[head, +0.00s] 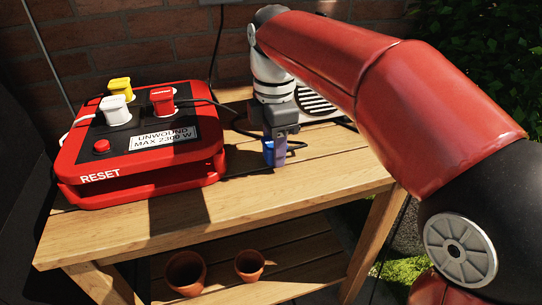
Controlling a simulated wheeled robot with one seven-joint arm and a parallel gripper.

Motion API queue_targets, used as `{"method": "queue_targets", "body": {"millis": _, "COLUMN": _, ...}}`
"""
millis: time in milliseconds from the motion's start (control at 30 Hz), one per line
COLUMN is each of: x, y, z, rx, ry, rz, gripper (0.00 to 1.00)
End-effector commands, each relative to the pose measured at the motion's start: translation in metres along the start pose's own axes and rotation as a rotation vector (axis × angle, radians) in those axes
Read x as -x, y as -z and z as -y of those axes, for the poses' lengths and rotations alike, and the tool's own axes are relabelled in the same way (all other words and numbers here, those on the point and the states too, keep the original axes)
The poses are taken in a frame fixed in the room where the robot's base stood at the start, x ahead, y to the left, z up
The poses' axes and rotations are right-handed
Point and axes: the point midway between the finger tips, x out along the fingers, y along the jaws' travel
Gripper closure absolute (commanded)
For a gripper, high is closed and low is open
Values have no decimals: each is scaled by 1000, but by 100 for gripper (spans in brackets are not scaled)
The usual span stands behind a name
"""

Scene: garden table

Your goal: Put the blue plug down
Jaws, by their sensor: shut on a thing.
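The blue plug (268,152) is at the end of my arm, just right of the red power box. My gripper (274,138) points down and is shut on the plug. A dark cord runs from the plug's area to the left along the tabletop. The plug's lower end is close to the wooden table (290,190); I cannot tell whether it touches. The gripper's fingers are small and partly merge with the plug in this view.
The red power box (140,185) with a yellow plug (120,87), a white plug (115,109) and a red plug (161,100) stands left. A pale slotted appliance (318,104) stands behind my gripper. Two clay pots (186,272) sit on the lower shelf. The table's front right is clear.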

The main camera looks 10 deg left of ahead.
Motion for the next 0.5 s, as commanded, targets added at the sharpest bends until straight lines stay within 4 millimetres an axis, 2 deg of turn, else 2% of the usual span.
{"method": "queue_targets", "body": {"millis": 500, "x": -8, "y": 0, "z": 0, "rx": 0, "ry": -1, "rz": 0, "gripper": 94}}
